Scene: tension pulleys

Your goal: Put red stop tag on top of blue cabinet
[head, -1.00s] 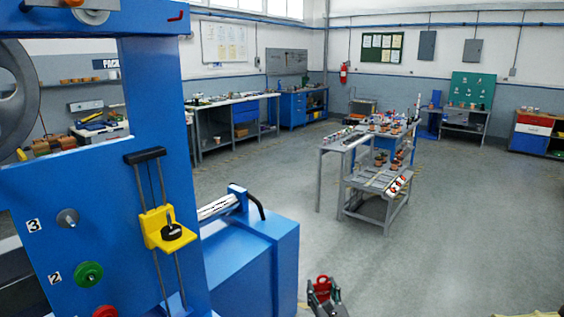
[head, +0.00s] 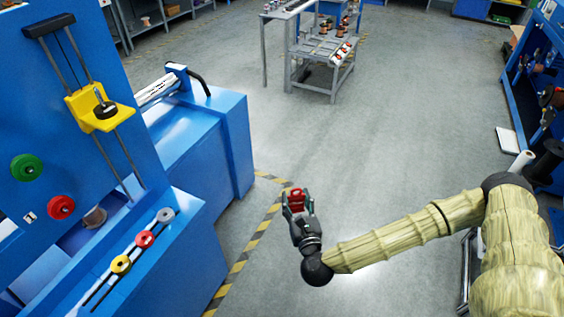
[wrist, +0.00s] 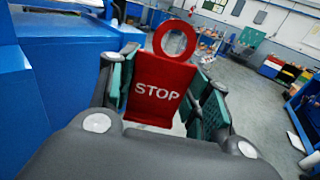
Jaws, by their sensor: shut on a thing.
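The red stop tag (wrist: 158,92) has a ring at its top and the white word STOP on its face. It stands upright between the green-lined fingers of my gripper (wrist: 160,85), which is shut on it. In the head view my gripper (head: 297,203) holds the tag (head: 296,193) out over the open floor. A blue cabinet-like box (head: 205,115) stands to the left, apart from the gripper, with a flat top and a white roller and black handle at its back. In the wrist view, blue surfaces (wrist: 60,75) show left of the tag.
A blue machine (head: 60,150) with coloured pulleys and a yellow bracket (head: 97,110) fills the left. Striped floor tape (head: 245,245) runs beside it. A grey rack (head: 320,65) stands behind. Another blue station (head: 525,70) is at the right. The middle floor is clear.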

